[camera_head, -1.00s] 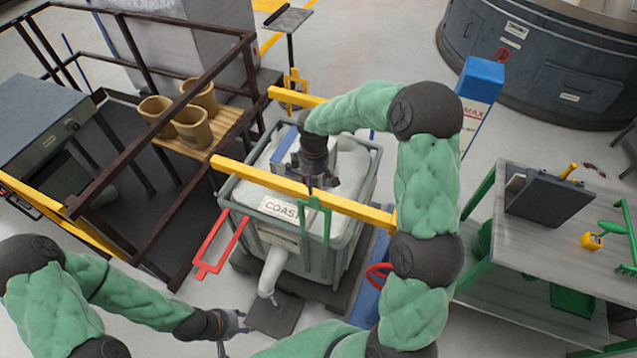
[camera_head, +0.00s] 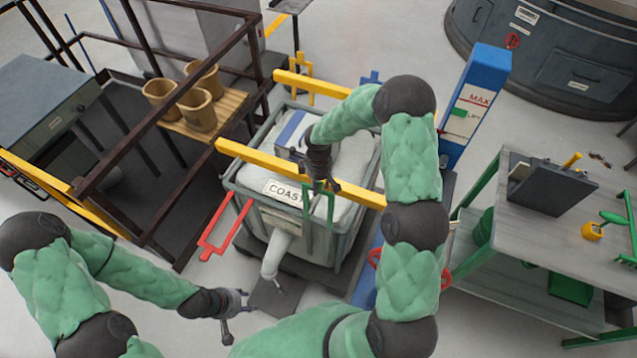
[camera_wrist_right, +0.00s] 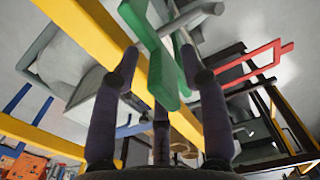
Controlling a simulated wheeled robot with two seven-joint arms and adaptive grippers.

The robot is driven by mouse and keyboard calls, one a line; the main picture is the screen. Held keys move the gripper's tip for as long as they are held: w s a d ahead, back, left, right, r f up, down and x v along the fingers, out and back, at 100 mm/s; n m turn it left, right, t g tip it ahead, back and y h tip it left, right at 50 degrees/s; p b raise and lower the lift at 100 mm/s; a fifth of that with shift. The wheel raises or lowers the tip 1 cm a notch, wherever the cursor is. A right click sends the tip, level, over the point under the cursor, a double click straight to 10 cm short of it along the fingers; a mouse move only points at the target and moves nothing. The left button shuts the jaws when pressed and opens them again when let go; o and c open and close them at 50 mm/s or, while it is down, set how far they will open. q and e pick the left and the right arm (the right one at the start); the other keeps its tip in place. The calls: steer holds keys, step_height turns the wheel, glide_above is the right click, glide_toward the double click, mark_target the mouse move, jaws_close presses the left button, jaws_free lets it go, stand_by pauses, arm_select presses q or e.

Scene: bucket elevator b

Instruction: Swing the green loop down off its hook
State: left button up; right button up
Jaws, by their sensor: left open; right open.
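The green loop (camera_head: 307,215) hangs as a narrow frame from the near yellow beam (camera_head: 250,158), in front of the grey bin. Its hook cannot be made out. My right gripper (camera_head: 325,182) is at the beam, just above the loop, and is open. In the right wrist view, the green loop (camera_wrist_right: 163,62) passes between the spread fingers of my right gripper (camera_wrist_right: 160,62); I cannot tell whether they touch it. The yellow beam (camera_wrist_right: 85,28) runs diagonally behind. My left gripper (camera_head: 234,304) is open and empty, low at the front, away from the loop.
A red loop (camera_head: 225,229) sticks out left of the bin (camera_head: 345,235), and also shows in the right wrist view (camera_wrist_right: 258,66). A dark railing (camera_head: 165,120) stands at left. A blue post (camera_head: 475,100) and a workbench (camera_head: 545,235) stand at right.

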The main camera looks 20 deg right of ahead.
jaws_close()
